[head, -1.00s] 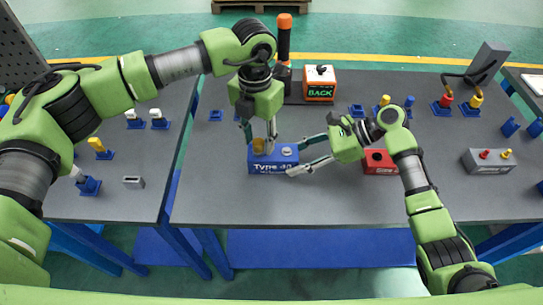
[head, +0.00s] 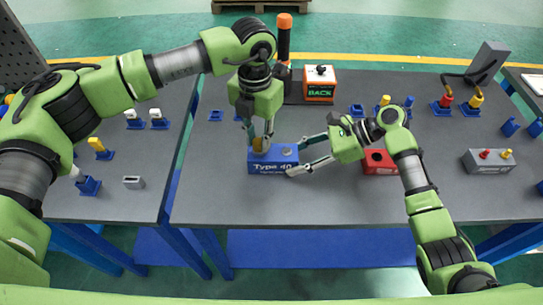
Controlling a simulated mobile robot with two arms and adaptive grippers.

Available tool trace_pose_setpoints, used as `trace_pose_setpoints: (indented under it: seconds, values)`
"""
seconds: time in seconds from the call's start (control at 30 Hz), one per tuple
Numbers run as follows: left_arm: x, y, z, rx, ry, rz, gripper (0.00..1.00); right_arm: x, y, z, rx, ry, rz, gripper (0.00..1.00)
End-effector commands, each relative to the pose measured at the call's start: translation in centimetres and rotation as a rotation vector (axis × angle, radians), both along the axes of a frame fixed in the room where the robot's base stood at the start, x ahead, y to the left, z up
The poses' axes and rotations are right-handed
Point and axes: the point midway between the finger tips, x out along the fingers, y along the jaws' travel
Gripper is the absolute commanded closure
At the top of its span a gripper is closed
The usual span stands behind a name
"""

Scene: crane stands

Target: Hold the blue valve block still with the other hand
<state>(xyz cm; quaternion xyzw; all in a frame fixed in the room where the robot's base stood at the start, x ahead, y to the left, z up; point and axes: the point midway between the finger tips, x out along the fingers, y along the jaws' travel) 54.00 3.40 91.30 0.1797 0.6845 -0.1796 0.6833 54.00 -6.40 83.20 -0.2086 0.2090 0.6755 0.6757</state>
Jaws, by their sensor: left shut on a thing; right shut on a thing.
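The blue valve block (head: 273,167), with "Type 40" lettering on its front, sits upright on the grey table. My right gripper (head: 295,157) comes from the right and is shut on the block at its right end, one finger at the back and one at the front. A small yellow part (head: 259,147) stands at the left of the block's top. My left gripper (head: 261,143) points down from above and is shut on this yellow part, whose upper portion is partly hidden by the fingers. A round grey fitting shows on the block's top right.
A red block (head: 379,168) is just right of my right gripper. An orange box marked BACK (head: 319,91) and an orange-topped black post (head: 284,38) stand behind. A grey block with red and yellow pegs (head: 489,167) is at right. The table's front is clear.

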Motion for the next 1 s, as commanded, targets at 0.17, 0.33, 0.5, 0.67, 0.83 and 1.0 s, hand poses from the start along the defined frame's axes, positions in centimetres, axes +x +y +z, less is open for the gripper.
trace_pose_setpoints:
  seconds: [0.17, 0.33, 0.5, 0.67, 0.83, 1.0]
  values:
    - [0.03, -0.01, 0.14, 0.0, -0.001, 0.183, 1.0, -0.05, -0.06, -0.14, -0.003, 0.002, 0.0, 0.88]
    - [0.05, 0.01, 0.18, 0.0, -0.002, 0.381, 1.0, -0.04, -0.07, -0.15, -0.003, 0.002, 0.0, 0.88]
    - [0.07, 0.01, 0.22, -0.001, -0.003, 0.443, 1.0, -0.02, -0.08, -0.15, -0.004, 0.002, -0.002, 0.88]
    - [0.09, 0.0, 0.24, -0.001, -0.003, 0.442, 1.0, -0.02, -0.09, -0.16, -0.004, 0.002, -0.002, 0.88]
    - [0.1, -0.01, 0.26, -0.001, -0.003, 0.505, 1.0, -0.01, -0.1, -0.16, -0.004, 0.002, -0.002, 0.88]
    - [0.11, -0.04, 0.29, -0.003, -0.003, 0.728, 1.0, -0.01, -0.1, -0.17, -0.004, 0.002, -0.002, 0.88]
